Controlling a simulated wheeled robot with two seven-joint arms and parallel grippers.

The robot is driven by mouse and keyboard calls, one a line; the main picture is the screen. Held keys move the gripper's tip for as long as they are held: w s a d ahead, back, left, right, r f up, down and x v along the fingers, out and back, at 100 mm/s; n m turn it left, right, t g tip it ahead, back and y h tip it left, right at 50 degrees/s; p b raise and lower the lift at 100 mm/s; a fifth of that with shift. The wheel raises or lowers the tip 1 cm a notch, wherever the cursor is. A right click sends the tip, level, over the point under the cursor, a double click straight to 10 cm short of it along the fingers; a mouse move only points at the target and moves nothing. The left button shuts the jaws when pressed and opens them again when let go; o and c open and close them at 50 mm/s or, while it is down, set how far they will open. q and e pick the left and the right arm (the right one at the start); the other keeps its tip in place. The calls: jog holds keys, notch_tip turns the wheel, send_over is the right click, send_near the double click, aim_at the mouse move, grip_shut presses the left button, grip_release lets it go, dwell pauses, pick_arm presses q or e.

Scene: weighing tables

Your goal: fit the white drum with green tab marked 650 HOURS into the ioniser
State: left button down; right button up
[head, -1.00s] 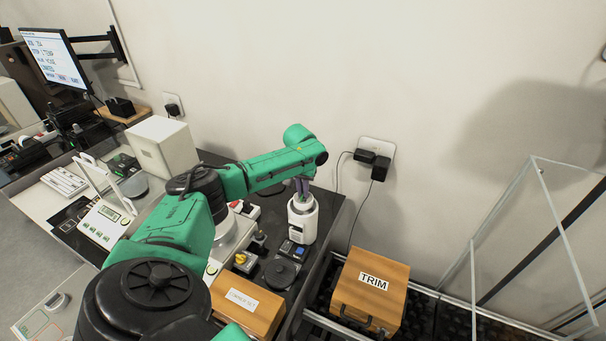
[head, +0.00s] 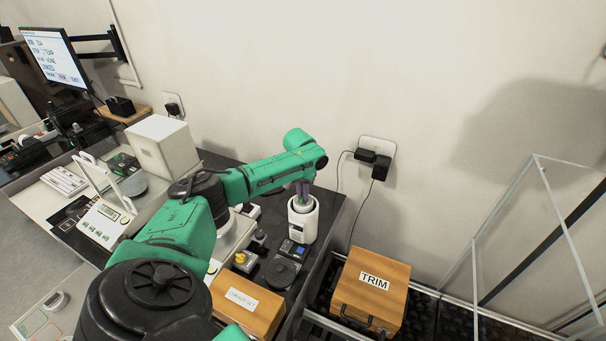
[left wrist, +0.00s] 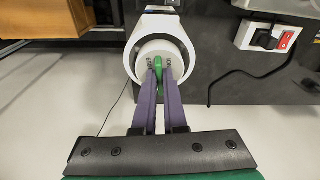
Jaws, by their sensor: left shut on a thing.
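The ioniser (head: 303,222) is a white upright cylinder on the dark bench top, near its right edge. In the left wrist view the ioniser (left wrist: 134,66) shows as a white ring with a round opening. The white drum (left wrist: 147,50) sits within that ring, with its green tab (left wrist: 160,65) up; how deep it sits I cannot tell. My left gripper (left wrist: 160,78) is shut on the green tab, its purple fingers on both sides. In the head view my left gripper (head: 302,188) is right above the ioniser. The tab's marking is not readable. My right gripper is not in view.
A wooden box marked TRIM (head: 370,290) stands to the right, and another labelled wooden box (head: 246,305) in front. Small items, including a yellow-knobbed one (head: 244,260), lie near the ioniser. A clear-panelled frame (head: 545,230) stands far right.

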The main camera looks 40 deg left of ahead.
aim_at(303, 204)
pick_arm(q)
jog(key=shift+f+b, duration=1.15)
jog(key=shift+f, duration=1.25)
jog(key=c, duration=0.9)
grip_release()
notch_tip(303, 204, up, 14)
jog(key=s+d+b, duration=0.1)
jog(key=s+b, duration=0.1)
jog(key=shift+r+b, duration=0.25)
jog(key=shift+b, duration=0.15)
jog(key=shift+f, duration=0.1)
